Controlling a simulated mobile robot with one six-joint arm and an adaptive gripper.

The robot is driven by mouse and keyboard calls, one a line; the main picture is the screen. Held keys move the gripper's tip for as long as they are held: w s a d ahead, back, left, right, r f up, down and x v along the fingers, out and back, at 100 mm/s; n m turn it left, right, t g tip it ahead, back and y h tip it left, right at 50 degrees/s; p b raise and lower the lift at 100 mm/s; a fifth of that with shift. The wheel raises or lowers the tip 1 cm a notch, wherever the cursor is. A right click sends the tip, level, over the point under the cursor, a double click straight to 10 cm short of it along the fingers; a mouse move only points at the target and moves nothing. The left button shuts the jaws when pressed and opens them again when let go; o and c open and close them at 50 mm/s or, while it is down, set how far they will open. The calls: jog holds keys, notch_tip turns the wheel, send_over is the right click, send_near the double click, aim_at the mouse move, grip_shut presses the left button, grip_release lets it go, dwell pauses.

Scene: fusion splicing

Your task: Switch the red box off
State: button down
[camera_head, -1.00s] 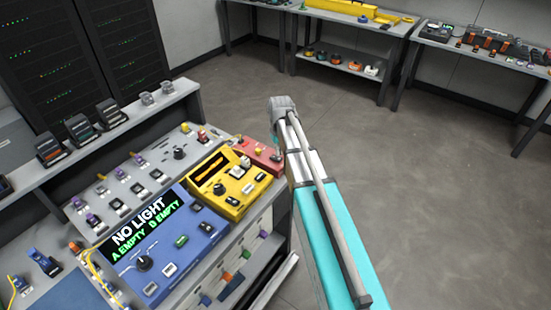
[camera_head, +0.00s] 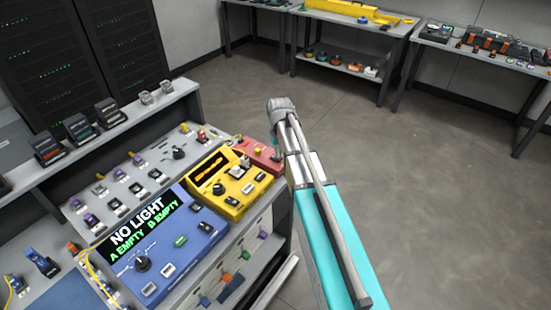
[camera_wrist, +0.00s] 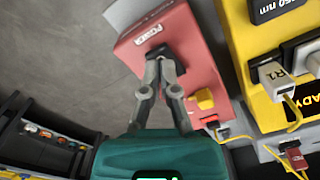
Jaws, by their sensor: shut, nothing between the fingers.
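The red box (camera_head: 262,154) sits at the right end of the bench, beside the yellow device, partly hidden by my arm. In the wrist view the red box (camera_wrist: 185,50) has a label reading POWER and a dark switch (camera_wrist: 158,54) just below it. My gripper (camera_wrist: 160,58) is shut and empty, its fingertips at the dark switch. I cannot tell whether they touch it or which way the switch is set. In the head view my gripper (camera_head: 276,155) is mostly hidden behind the arm. A yellow block (camera_wrist: 205,99) is on the box's lower end.
The yellow device (camera_head: 230,185) stands close beside the red box, with a connector labelled R1 (camera_wrist: 272,75) and yellow cables. A blue device (camera_head: 165,245) reads NO LIGHT, A EMPTY, B EMPTY. Open floor (camera_head: 420,200) lies right of the bench.

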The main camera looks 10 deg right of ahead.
jog(key=shift+f+b, duration=0.7)
dwell(0.6)
jog(key=shift+r, duration=0.15)
jog(key=shift+r+p, duration=3.4)
jog(key=shift+p, duration=0.15)
jog(key=s+a+m, duration=0.1)
jog(key=s+m, duration=0.1)
jog(key=s, duration=1.8)
jog(key=shift+a, duration=0.35)
